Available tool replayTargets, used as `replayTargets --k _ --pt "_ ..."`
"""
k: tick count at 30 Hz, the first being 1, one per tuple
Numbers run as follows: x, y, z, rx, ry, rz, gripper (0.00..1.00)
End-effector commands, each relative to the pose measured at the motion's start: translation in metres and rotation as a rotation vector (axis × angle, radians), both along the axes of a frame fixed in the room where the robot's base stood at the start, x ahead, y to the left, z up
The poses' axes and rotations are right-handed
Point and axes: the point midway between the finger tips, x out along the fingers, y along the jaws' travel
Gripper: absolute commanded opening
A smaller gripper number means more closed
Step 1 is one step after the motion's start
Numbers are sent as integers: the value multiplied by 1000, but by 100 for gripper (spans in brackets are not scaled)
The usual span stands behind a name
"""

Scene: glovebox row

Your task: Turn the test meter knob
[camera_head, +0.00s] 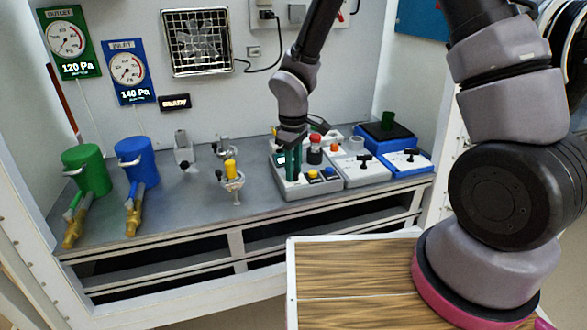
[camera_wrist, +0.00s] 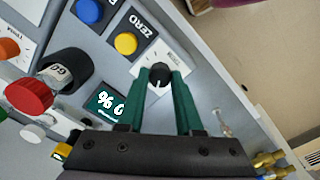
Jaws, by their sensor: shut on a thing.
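The test meter is a light grey box (camera_head: 305,186) on the bench in the head view. Its small black knob (camera_wrist: 160,73), with a white pointer line, sits on a pale dial plate in the wrist view. My gripper (camera_wrist: 158,82) has green fingers, one on each side of the knob, and is shut on it. In the head view my gripper (camera_head: 292,178) points down at the box, and its fingers hide the knob. A small display (camera_wrist: 106,104) beside the fingers reads 0 %.
More grey and blue boxes (camera_head: 404,162) stand to the right. Green (camera_head: 86,170) and blue (camera_head: 137,162) canisters stand at the left.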

Motion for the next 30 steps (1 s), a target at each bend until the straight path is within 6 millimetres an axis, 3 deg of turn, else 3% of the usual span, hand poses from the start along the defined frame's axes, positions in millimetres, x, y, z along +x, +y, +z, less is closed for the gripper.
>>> replayTargets --k 9,10,12,23,30 --pt "-1 -1 0 -2 2 1 0" --pt "-1 -1 0 -2 2 1 38" --pt "0 -1 0 -2 1 1 64" --pt "0 0 3 0 0 0 64" --pt "1 0 39 2 -5 -1 64"
